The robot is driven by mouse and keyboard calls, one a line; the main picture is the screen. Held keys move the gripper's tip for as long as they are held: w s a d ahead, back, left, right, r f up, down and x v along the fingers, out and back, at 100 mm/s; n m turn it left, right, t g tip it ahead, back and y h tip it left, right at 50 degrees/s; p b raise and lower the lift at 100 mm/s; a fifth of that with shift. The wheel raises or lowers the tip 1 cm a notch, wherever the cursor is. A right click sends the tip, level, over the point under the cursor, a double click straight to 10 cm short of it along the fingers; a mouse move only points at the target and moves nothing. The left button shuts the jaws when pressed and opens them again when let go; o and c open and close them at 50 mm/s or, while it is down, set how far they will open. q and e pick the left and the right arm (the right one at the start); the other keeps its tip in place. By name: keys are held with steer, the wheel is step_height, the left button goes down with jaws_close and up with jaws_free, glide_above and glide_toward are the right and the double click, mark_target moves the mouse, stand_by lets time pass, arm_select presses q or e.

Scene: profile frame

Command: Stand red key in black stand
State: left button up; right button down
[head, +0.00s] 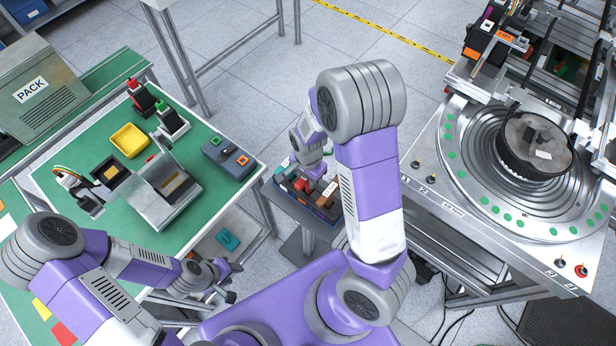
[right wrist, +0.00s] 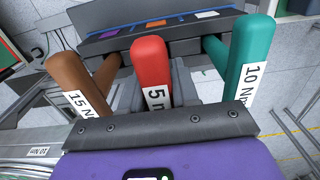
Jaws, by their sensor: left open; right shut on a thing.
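The red key (right wrist: 151,70), labelled "5 N", stands in the middle of the right wrist view. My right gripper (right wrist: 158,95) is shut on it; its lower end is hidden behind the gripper. The black stand (right wrist: 180,47) is just beyond, with purple, orange and white patches. In the head view the stand (head: 322,212) is on a low support at the centre, with my right gripper (head: 312,168) over it. A brown key (right wrist: 75,82) and a teal key (right wrist: 247,65) flank the red one. I cannot tell whether the red key touches the stand. My left gripper (head: 222,278) is open and empty.
A green-topped table (head: 215,185) at left holds a yellow tray (head: 130,141), a metal fixture (head: 165,190) and a grey box (head: 226,158). A round turntable machine (head: 455,190) stands at right. A teal item (head: 228,240) lies on a lower shelf near my left gripper.

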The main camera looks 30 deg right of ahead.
steer(key=shift+f, duration=0.45)
steer(key=c, duration=0.8)
jaws_free()
steer(key=shift+o, duration=0.2)
steer(key=shift+r, duration=0.1)
step_height(320, 180, up, 8)
steer(key=shift+f+p, duration=0.25)
steer(key=shift+p, duration=0.55)
